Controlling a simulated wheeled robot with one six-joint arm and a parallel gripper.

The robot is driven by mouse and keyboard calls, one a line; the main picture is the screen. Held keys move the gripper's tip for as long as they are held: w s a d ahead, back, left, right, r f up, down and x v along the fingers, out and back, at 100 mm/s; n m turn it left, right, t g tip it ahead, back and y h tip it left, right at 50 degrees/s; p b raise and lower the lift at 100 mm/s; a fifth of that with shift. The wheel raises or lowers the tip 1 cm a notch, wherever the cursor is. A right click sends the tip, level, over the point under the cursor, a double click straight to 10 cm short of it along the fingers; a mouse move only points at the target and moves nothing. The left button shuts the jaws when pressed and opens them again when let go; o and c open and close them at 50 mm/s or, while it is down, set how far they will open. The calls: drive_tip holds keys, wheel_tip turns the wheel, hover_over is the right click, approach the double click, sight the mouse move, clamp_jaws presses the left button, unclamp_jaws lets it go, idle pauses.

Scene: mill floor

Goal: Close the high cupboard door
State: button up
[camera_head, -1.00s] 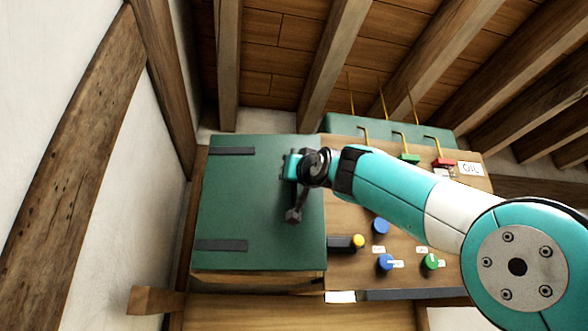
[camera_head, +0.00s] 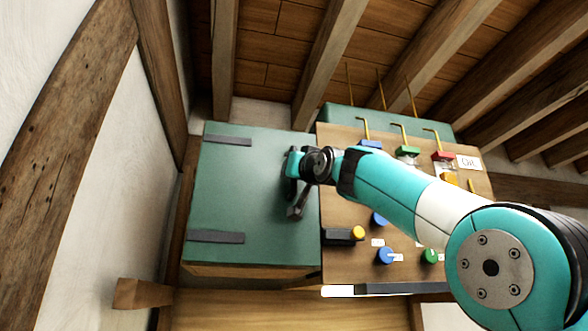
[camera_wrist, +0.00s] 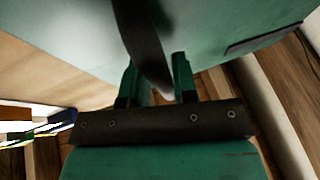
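The high cupboard's green door (camera_head: 245,195) is at the left centre of the head view, with two dark hinge straps on its left side. It lies flat or nearly so over the cupboard; a small gap at its right edge cannot be ruled out. A dark handle (camera_head: 298,206) is near its right edge. My gripper (camera_head: 291,165) is at the handle, close to the door. In the wrist view, the two green fingers (camera_wrist: 156,82) stand apart, with the dark handle (camera_wrist: 142,35) running down between or just beyond them. I cannot tell whether they touch it.
A wooden panel (camera_head: 345,270) with coloured knobs, hooks and small labels is right of the door, partly behind my arm. A white wall (camera_head: 80,200) with timber posts is close on the left. A wooden beam end (camera_head: 143,293) juts out below left. Ceiling beams run above.

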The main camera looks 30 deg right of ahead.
drive_tip(key=shift+s+a+f+b, duration=0.1)
drive_tip(key=shift+s+f+b, duration=0.2)
drive_tip(key=shift+b, duration=0.1)
drive_tip(key=b+v, duration=1)
drive_tip(key=v, duration=0.6)
drive_tip(key=shift+s, duration=0.4)
drive_tip(key=w+a+f+n+g+y, duration=0.1)
drive_tip(key=w+a+f+g+y, duration=0.2)
drive_tip(key=f, duration=0.6)
drive_tip(key=w+a+f+n+g+y, duration=0.1)
drive_tip(key=w+a+f+g, duration=0.1)
drive_tip(key=w+f, duration=0.55)
drive_tip(key=s+a+f+n+g+y, duration=0.1)
drive_tip(key=a+f+g, duration=0.2)
drive_tip(key=f, duration=0.7)
drive_tip(key=s+a+f+n+g+y, duration=0.1)
drive_tip(key=a+f+n+g+y, duration=0.2)
drive_tip(key=f, duration=0.7)
drive_tip(key=s+a+f+n+g, duration=0.1)
drive_tip(key=s+a+f+g, duration=0.1)
drive_tip(key=s+f, duration=0.5)
drive_tip(key=s+a+f+g, duration=0.3)
drive_tip(key=s+f+g, duration=0.2)
drive_tip(key=f, duration=0.6)
drive_tip(key=s+a+f+n+g+h+b, duration=0.1)
drive_tip(key=s+f+g, duration=0.3)
drive_tip(key=s+f, duration=0.5)
drive_tip(key=shift+a+f+n, duration=0.3)
drive_tip(key=shift+a+f, duration=0.3)
drive_tip(key=shift+a, duration=0.25)
